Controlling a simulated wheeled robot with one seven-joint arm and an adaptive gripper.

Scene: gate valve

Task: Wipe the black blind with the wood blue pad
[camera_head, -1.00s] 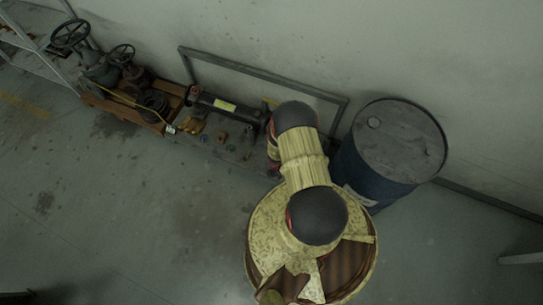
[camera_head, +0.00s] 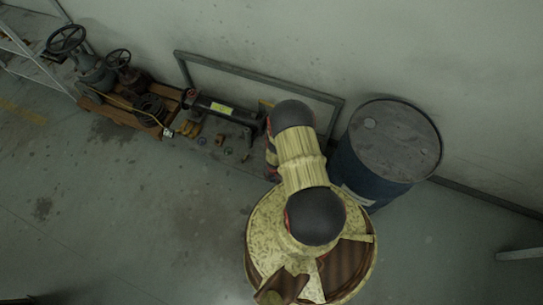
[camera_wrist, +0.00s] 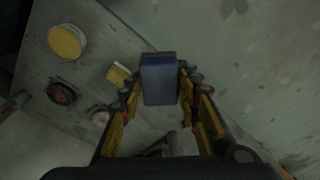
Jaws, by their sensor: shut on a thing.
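In the wrist view my gripper (camera_wrist: 159,88) is shut on a block-shaped blue pad (camera_wrist: 158,72), held between its two yellow-and-black fingers. The pad's broad blue face shows, with a darker top edge; I cannot tell any wood on it. A dark round piece with a reddish middle (camera_wrist: 62,92) lies on the grey board to the left, apart from the pad. It may be the black blind, but I cannot tell for certain. In the head view my arm hides the gripper and the pad.
The grey board (camera_wrist: 95,70) also carries a yellow disc (camera_wrist: 67,41), a small yellow block (camera_wrist: 118,74) and a pale round piece (camera_wrist: 99,115). A blue drum (camera_head: 372,168) stands right of my arm. Valves (camera_head: 95,72) sit on a wooden pallet (camera_head: 122,116) at left. Floor in front is clear.

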